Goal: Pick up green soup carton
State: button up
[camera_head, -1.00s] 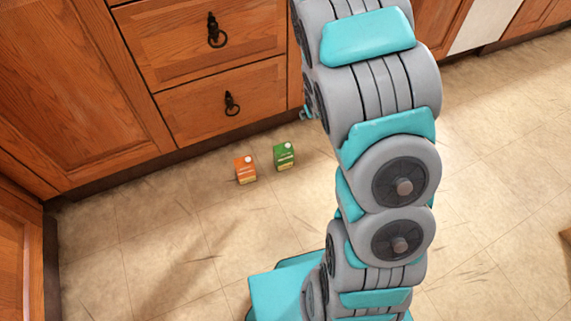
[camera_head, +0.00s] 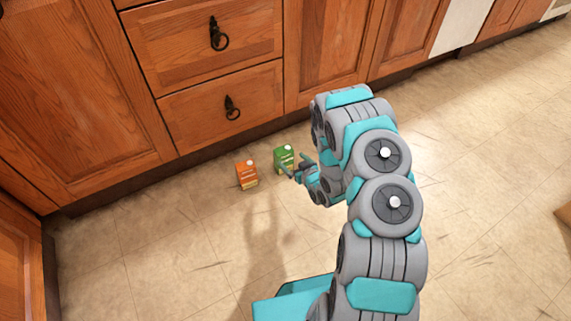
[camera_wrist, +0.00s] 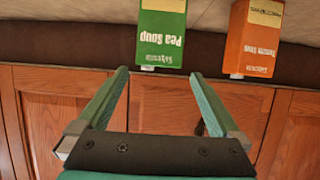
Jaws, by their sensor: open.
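The green soup carton (camera_head: 283,153) stands on the floor by the cabinets, with its lower part partly covered by my gripper in the head view. In the wrist view the green carton (camera_wrist: 162,35) appears upside down, labelled "Pea Soup", and its upper end lies just beyond the gap between my fingertips. My gripper (camera_head: 293,163) is open and empty, reaching in from the right close to the green carton. In the wrist view my gripper (camera_wrist: 160,72) shows both fingers spread, wider than the carton. I cannot tell whether they touch it.
An orange soup carton (camera_head: 246,174) stands just left of the green one, and it also shows in the wrist view (camera_wrist: 253,40). Wooden cabinets with drawers (camera_head: 207,50) rise close behind the cartons. The tiled floor (camera_head: 170,250) in front of them is clear.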

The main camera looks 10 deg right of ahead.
aim_at(286, 155)
jog(key=x, duration=0.6)
jog(key=shift+w+a+f, duration=0.15)
jog(key=shift+w, duration=0.1)
jog(key=shift+b+x, duration=0.3)
jog(key=shift+x, duration=2)
jog(key=shift+w+f, duration=0.15)
jog(key=shift+w, duration=0.2)
jog(key=c, duration=1.2)
